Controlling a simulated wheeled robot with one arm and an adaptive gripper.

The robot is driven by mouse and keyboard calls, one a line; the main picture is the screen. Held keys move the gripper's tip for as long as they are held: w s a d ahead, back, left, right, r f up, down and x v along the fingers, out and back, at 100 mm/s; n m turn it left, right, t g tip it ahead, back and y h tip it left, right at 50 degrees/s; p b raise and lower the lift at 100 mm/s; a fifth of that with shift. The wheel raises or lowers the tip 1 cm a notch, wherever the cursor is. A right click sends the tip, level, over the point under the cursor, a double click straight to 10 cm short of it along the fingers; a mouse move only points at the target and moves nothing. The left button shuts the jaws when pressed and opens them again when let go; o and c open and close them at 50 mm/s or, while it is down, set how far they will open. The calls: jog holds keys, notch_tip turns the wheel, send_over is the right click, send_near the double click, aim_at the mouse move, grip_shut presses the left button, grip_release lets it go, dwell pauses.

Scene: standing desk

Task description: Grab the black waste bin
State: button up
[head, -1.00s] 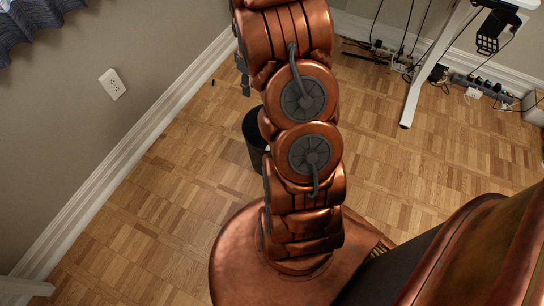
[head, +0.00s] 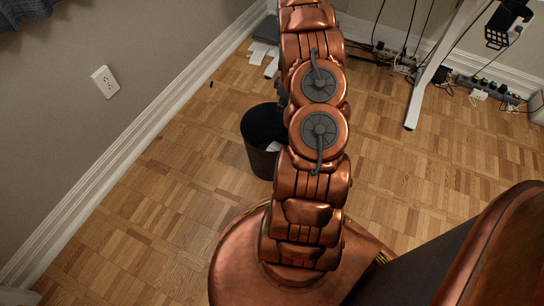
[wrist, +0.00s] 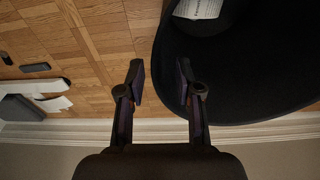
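The black waste bin (head: 257,150) stands upright on the wood floor in the head view, left of my copper arm, which hides its right side. A piece of white paper lies inside it. In the wrist view the bin (wrist: 235,95) fills the upper right, with the printed paper (wrist: 199,9) inside. I cannot tell whether either touches. In the head view my arm hides the gripper.
White papers (head: 262,52) and a grey item lie by the wall at the back. A white desk leg (head: 427,85) and cables with power strips (head: 484,84) are at the back right. A wall with baseboard runs along the left. Floor left of the bin is clear.

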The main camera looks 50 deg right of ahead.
jog(key=f, duration=0.2)
jog(key=f+b, duration=0.2)
jog(key=f, duration=0.1)
jog(key=shift+s+a+f, duration=0.25)
jog(key=shift+f, duration=0.1)
jog(key=shift+w+f+b, duration=0.1)
jog(key=shift+f+b, duration=0.25)
jog(key=shift+r, duration=0.1)
grip_shut()
